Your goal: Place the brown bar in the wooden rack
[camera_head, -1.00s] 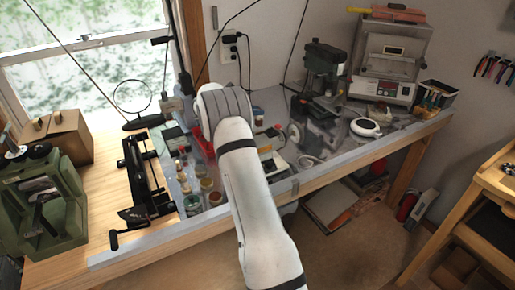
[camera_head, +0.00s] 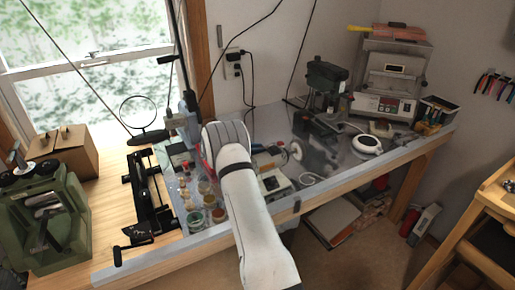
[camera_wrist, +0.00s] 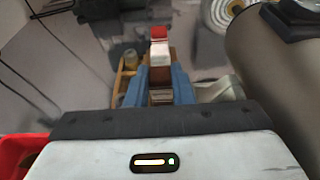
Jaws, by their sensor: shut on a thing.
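In the wrist view my gripper (camera_wrist: 160,80) has two blue fingers closed on a brown bar (camera_wrist: 160,76). A wooden rack (camera_wrist: 128,70) shows beyond the fingertips, partly hidden by them. A red block (camera_wrist: 158,32) and a white block (camera_wrist: 159,51) are in line just past the brown bar. I cannot tell whether the bar touches the rack. In the head view my arm hides the gripper, the bar and the rack.
A red container (camera_wrist: 18,155) is at the lower left of the wrist view. In the head view, jars (camera_head: 196,219) stand left of my arm and a black stand (camera_head: 150,200) lies farther left. A white-topped device (camera_head: 367,144) is to the right on the grey bench.

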